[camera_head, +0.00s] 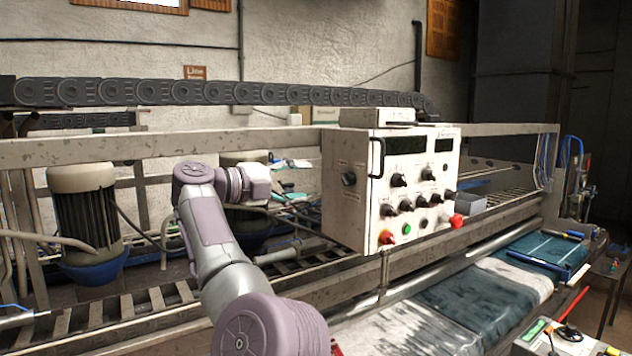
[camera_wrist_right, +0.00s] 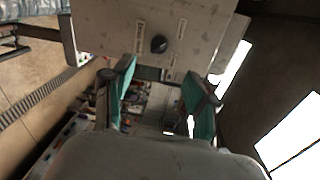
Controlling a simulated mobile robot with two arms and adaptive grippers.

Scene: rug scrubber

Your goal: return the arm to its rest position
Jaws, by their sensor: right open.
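My right arm (camera_head: 215,240) rises from the bottom of the head view and bends right at its wrist. My right gripper (camera_head: 288,178) is left of the white control box (camera_head: 345,215), apart from it, and small and hard to make out there. In the right wrist view my right gripper (camera_wrist_right: 160,80) is open and empty, with green pads on both fingers. The side of the control box, with a black knob (camera_wrist_right: 158,44), lies beyond the fingertips in that view. My left gripper is not in view.
A motor (camera_head: 85,215) stands at the left on the machine frame. A dark cable chain (camera_head: 200,92) runs along the back. A wet rug (camera_head: 480,300) lies on the bed at the right. A case with tools (camera_head: 560,340) sits at the bottom right.

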